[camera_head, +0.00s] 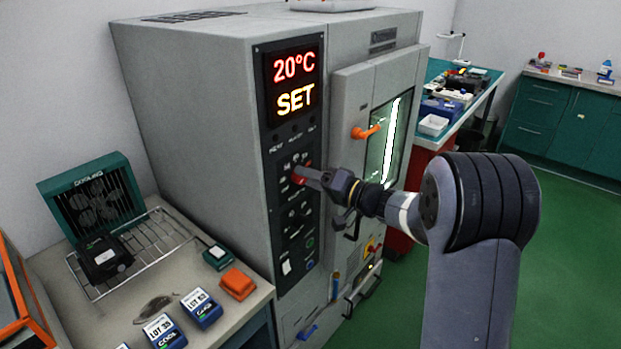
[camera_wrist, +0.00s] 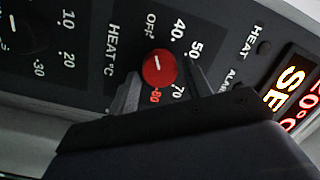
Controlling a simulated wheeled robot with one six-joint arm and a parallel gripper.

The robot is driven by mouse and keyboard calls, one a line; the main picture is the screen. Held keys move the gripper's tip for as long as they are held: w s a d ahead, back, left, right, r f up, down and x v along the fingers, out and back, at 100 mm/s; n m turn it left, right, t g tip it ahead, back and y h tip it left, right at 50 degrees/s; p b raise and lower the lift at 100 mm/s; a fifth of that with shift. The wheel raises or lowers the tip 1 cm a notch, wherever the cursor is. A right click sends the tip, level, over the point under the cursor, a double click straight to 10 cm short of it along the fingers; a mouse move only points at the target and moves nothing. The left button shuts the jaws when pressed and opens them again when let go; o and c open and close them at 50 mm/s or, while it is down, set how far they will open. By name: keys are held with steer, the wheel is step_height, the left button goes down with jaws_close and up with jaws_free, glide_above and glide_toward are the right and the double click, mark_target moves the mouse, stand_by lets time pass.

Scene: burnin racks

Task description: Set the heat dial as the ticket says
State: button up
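The red heat dial (camera_wrist: 159,70) is on the oven's dark panel, labelled HEAT °C. Its marks read OFF, 40, 50, 70 and a red 80; one stretch between 50 and 70 is covered by a finger. Its short white pointer line appears directed toward OFF. My gripper (camera_wrist: 163,90) has its two fingers apart, one on each side of the dial, with gaps visible. In the head view my gripper (camera_head: 312,174) is at the panel and covers most of the dial. The display (camera_head: 294,83) reads 20°C and SET. I cannot make out a ticket.
Another dark dial (camera_wrist: 15,35) with marks 10, 20, 30 is beside the heat dial. The oven door has an orange handle (camera_head: 366,131). A bench at left holds a cooling fan unit (camera_head: 97,205), a wire rack and blue LOT units (camera_head: 201,308). Green floor is clear at right.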

steer(key=c, duration=0.7)
steer(key=shift+f+b, duration=0.1)
steer(key=shift+b, duration=0.25)
steer(key=m+b, duration=0.2)
steer(key=b, duration=0.1)
steer(key=shift+f+m, duration=0.25)
steer(key=shift+m, duration=0.05)
steer(key=m+b, duration=0.2)
steer(key=shift+m+y+b, duration=0.3)
steer(key=shift+m+b, duration=0.05)
steer(key=shift+m, duration=0.05)
steer(key=m+b, duration=0.1)
steer(key=m, duration=0.2)
steer(key=m+t+b, duration=0.1)
steer(key=m, duration=0.2)
steer(key=shift+t+b, duration=0.3)
steer(key=shift+b, duration=0.1)
steer(key=m, duration=0.5)
steer(key=shift+s+a+t+b, duration=0.1)
steer(key=shift+s+t+b, duration=0.05)
steer(key=shift+t+b, duration=0.2)
steer(key=shift+m, duration=0.4)
